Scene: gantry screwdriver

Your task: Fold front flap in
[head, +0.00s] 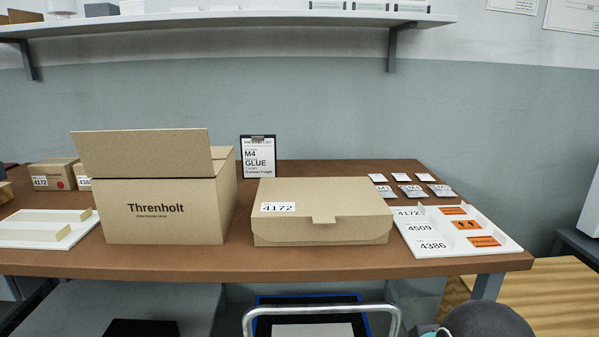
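A brown cardboard box (155,212) marked "Threnholt" stands on the left half of the table. Its front flap (145,153) sticks up from the front top edge, raised and not lying over the box. The flap hides most of the box's top, so I cannot tell how the other flaps lie or what is inside. My gripper is not in view; only a dark rounded part that seems to be my arm shows at the bottom right.
A closed flat carton (320,230) labelled 4172 lies right of the box, with a small gap. A white label tray (500,243) is at the right. A white tray with strips (40,240) and small boxes (53,173) are left. A clipboard (258,157) stands behind.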

